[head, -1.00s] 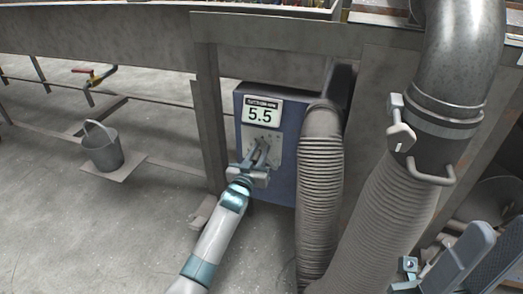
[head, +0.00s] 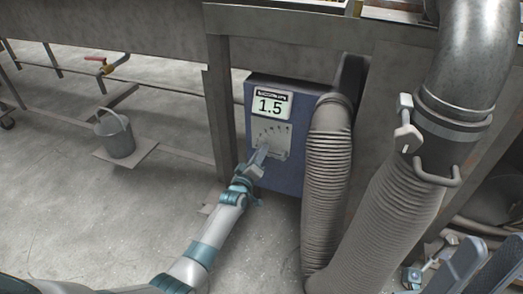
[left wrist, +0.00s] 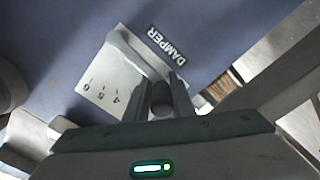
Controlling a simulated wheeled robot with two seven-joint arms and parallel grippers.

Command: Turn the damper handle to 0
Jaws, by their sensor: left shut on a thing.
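The blue damper box (head: 280,181) stands under the bench in the head view. Its display (head: 270,106) reads 1.5. Below it is a light scale plate (head: 275,141) with tick marks. My left gripper (head: 259,160) reaches it from below left and hides most of the handle. In the left wrist view, my left gripper's fingers (left wrist: 163,94) are closed around the dark grip of the damper handle (left wrist: 162,100). The scale plate (left wrist: 97,88) shows 4, 5 and 6 beside the fingers, and a DAMPER label (left wrist: 168,45) lies above.
A ribbed hose (head: 326,190) rises close to the right of the box. A thicker hose and metal pipe (head: 462,65) with a clamp stand farther right. A bench leg (head: 219,110) is just left of the box.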

